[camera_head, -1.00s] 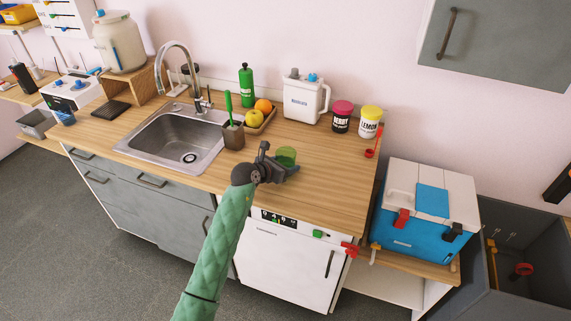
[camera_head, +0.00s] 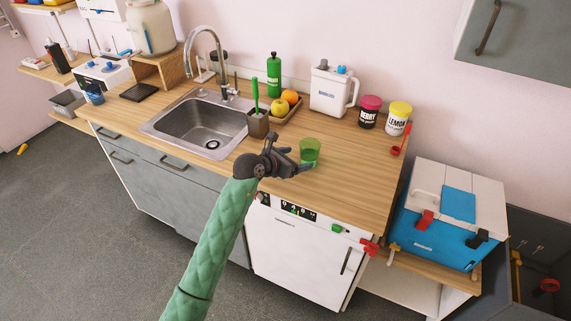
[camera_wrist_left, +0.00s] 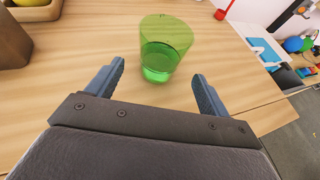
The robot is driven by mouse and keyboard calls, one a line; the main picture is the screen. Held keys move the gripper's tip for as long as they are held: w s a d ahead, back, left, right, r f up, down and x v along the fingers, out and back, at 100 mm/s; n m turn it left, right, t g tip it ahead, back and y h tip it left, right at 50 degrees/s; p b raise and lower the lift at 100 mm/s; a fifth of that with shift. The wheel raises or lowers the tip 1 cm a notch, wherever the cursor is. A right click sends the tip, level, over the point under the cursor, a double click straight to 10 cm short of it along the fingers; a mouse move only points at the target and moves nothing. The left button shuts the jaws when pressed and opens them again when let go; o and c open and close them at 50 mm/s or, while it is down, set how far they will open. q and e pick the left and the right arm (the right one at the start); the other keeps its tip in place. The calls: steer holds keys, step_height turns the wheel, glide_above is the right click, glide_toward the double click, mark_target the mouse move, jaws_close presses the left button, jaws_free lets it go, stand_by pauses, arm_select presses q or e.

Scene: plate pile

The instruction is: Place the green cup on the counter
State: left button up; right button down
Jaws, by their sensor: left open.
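The green cup (camera_head: 309,151) is see-through and stands upright on the wooden counter (camera_head: 345,180), near its front edge above the white dishwasher. My left gripper (camera_head: 295,160) is just left of the cup in the head view. In the left wrist view the cup (camera_wrist_left: 165,48) stands just beyond the fingertips, and the left gripper (camera_wrist_left: 158,78) is open, with a finger on each side and a gap to the cup. My right gripper is not in view.
A brown utensil holder (camera_head: 258,124), a fruit tray (camera_head: 297,108) and a sink (camera_head: 200,125) lie to the left. Jars (camera_head: 397,118) and a white jug (camera_head: 328,92) stand behind. A red spoon (camera_head: 396,150) lies right. Counter between cup and jars is clear.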

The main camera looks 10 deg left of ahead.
arm_select(q)
steer(key=b+v, duration=0.1)
steer(key=v, duration=0.3)
steer(key=shift+s+a+r, duration=0.1)
steer(key=shift+s+a, duration=0.15)
steer(key=shift+s, duration=0.05)
steer(key=shift+r, duration=0.1)
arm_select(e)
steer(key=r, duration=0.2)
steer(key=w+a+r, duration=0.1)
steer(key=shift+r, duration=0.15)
